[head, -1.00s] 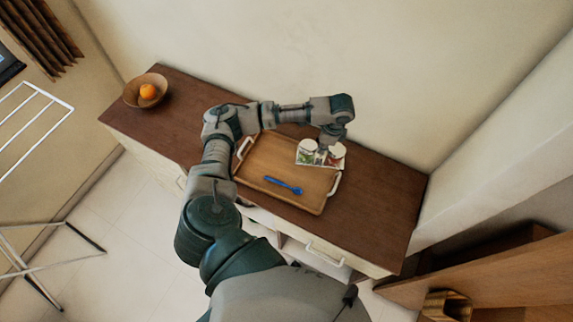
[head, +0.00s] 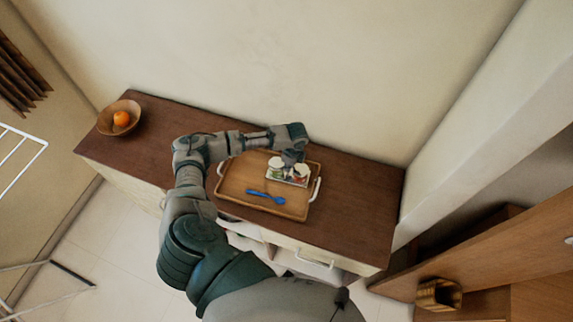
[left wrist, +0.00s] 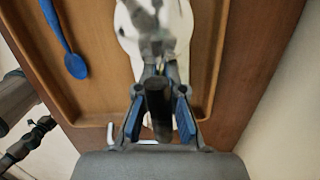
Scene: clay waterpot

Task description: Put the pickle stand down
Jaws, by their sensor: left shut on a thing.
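The pickle stand (head: 287,180) is a small white rack with white-lidded jars in it. It is at the back right part of the wooden tray (head: 232,187) in the head view. My left gripper (head: 291,164) reaches down over the stand from behind and is shut on it. In the left wrist view, the stand (left wrist: 128,32) is blurred and pale between and beyond the fingers (left wrist: 160,75), over the tray. I cannot tell whether the stand's base touches the tray. My right gripper is not in view.
A blue spoon (head: 266,196) lies on the tray in front of the stand. The tray has white handles and sits on a dark brown cabinet (head: 358,205). A wooden bowl (head: 104,122) with an orange (head: 121,118) stands at the left end. The cabinet top right of the tray is clear.

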